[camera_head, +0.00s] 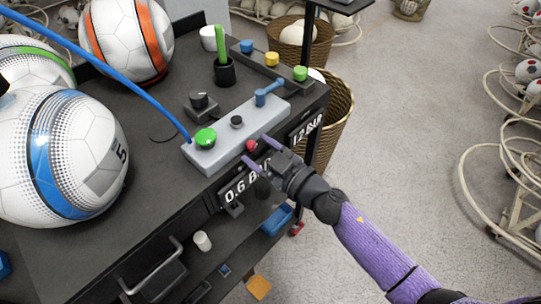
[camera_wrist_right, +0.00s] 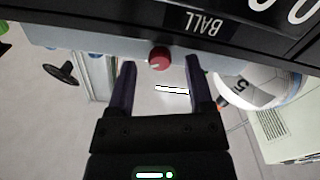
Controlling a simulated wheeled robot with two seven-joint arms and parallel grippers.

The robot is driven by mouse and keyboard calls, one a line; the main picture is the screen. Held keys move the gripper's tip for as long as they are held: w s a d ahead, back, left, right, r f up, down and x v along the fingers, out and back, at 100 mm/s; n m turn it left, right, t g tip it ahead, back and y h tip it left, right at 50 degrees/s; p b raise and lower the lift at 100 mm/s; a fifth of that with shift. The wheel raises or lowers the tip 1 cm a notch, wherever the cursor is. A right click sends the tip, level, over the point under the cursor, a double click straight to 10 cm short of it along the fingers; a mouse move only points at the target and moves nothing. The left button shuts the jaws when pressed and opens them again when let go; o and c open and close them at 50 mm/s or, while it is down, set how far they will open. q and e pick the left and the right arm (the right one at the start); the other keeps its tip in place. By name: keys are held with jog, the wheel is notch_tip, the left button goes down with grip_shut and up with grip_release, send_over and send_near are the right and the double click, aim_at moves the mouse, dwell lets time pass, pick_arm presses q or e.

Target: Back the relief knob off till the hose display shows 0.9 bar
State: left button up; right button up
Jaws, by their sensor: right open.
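The red knob (camera_head: 251,146) sits on the front face of the grey block (camera_head: 222,151). It also shows in the right wrist view (camera_wrist_right: 159,58). My right gripper (camera_head: 258,150) is open, with its purple fingers on either side of the red knob near the tips; I cannot tell whether they touch it. One display (camera_head: 307,127) reads 1.2 BAR and another (camera_head: 240,186) reads 0.6 BAR, partly covered by my gripper. A BALL label (camera_wrist_right: 204,23) shows upside down beside large digits in the wrist view. My left gripper is not in view.
The block carries a green knob (camera_head: 205,137), a small black knob (camera_head: 236,121) and a blue lever (camera_head: 268,93). A blue hose (camera_head: 120,76) runs to its left end. Several balls, one with a blue band (camera_head: 66,158), fill the left of the cart.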

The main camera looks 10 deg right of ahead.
jog(key=v, duration=0.9)
jog(key=shift+s+d, duration=0.1)
